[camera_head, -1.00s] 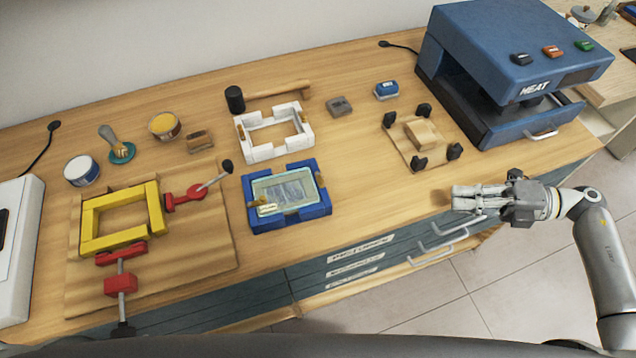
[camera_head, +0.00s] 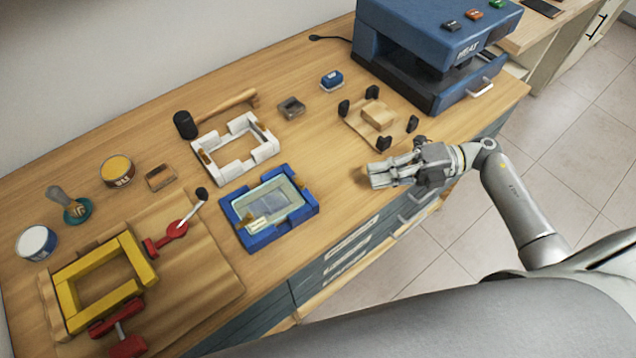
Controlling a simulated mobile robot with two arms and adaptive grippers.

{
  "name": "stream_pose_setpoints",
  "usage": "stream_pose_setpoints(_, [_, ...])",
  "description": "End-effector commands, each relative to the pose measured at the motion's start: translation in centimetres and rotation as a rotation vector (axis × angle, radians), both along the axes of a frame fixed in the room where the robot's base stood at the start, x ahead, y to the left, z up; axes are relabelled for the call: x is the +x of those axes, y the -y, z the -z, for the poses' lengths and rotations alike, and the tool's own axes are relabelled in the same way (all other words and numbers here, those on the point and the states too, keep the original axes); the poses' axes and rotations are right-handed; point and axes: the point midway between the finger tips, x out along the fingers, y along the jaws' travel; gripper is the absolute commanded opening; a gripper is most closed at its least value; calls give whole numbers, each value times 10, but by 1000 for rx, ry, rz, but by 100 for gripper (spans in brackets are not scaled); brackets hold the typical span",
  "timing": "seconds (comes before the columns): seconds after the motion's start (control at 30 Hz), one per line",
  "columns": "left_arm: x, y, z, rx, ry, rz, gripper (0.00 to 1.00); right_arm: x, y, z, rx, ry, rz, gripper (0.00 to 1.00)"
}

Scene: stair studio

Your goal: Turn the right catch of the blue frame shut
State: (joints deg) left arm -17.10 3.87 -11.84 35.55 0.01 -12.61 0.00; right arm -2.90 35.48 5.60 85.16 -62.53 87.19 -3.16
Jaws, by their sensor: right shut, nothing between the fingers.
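The blue frame (camera_head: 285,229) lies flat on the bench in the middle of the head view, with a pale glassy panel and a greyish picture (camera_head: 283,196) inside it. A small brown catch (camera_head: 298,183) shows at its right side; it is too small to tell how it is turned. Another small light piece shows at its left side. My right gripper (camera_head: 374,176) is shut and empty, to the right of the blue frame and apart from it, over the bench's front part. Its fingers point left toward the frame. My left gripper is out of view.
A white frame (camera_head: 264,151) and a black-headed mallet (camera_head: 186,125) lie behind the blue frame. A yellow frame (camera_head: 71,303) with red clamps (camera_head: 172,232) is at the left. A board with black corner posts (camera_head: 387,145) and a blue press (camera_head: 425,25) stand at the right.

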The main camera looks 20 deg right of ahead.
Motion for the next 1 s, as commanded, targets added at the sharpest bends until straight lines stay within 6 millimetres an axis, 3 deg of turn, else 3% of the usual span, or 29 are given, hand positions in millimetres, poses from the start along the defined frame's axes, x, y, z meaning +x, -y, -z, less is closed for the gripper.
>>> stream_pose_setpoints(0.23, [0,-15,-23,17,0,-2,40,8,-47,1,6,2,0,0])
stream_pose_setpoints(0.6, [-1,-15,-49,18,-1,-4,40,19,-110,11,3,1,0,0])
stream_pose_setpoints(1.0, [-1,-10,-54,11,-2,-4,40,22,-127,18,-1,1,0,0])
